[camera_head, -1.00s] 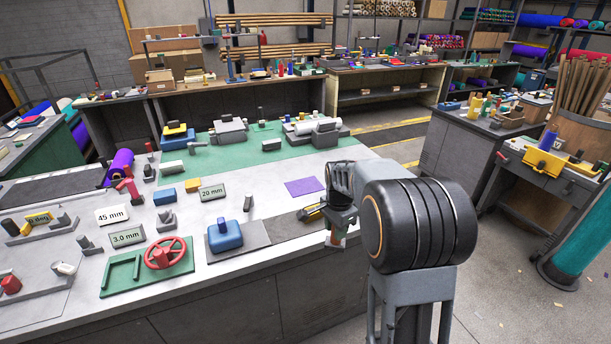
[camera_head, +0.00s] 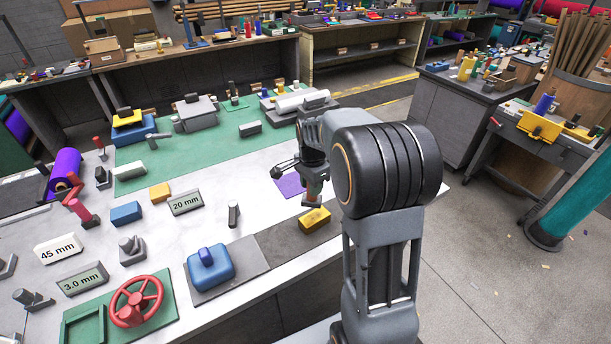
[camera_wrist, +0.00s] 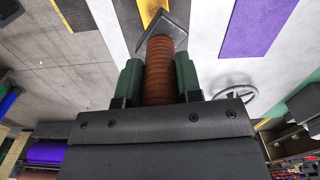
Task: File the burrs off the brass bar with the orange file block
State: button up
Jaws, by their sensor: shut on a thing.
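My gripper (camera_head: 314,185) is shut on an orange-brown ribbed handle (camera_wrist: 160,65) with a grey flat plate (camera_wrist: 170,28) at its far end. I take it for the orange file block. In the wrist view, the two green fingers of my gripper (camera_wrist: 158,80) clasp its sides. In the head view, a yellow block (camera_head: 315,222), which looks like the brass bar, lies on a dark grey mat near the bench's front edge. My gripper is just behind and above it. A yellow strip also shows past the plate in the wrist view (camera_wrist: 150,8). Burrs are too small to make out.
A blue block with a knob (camera_head: 209,267) stands on a grey plate left of the bar. A purple sheet (camera_head: 289,186) lies behind my gripper. A red handwheel (camera_head: 136,302) is at the front left. The pale bench between them is mostly clear.

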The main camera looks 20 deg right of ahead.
aim_at(318, 200)
jog(key=shift+a+r, duration=0.1)
jog(key=shift+a, duration=0.05)
dwell(0.3)
jog(key=shift+f+b, duration=1.65)
jog(key=shift+f, duration=0.75)
jog(key=shift+f+b, duration=0.45)
jog(key=shift+f, duration=0.2)
jog(key=shift+s, duration=0.1)
jog(key=shift+s+d+r, duration=0.1)
jog(key=shift+s+d, duration=0.2)
jog(key=shift+d, duration=0.25)
jog(key=shift+s+d+r, duration=0.1)
jog(key=shift+s+d, duration=0.15)
jog(key=shift+d, duration=0.25)
jog(key=shift+a, duration=0.1)
jog(key=shift+w+a+f, duration=0.2)
jog(key=shift+w+a, duration=0.45)
jog(key=shift+a, duration=0.25)
jog(key=shift+s, duration=0.1)
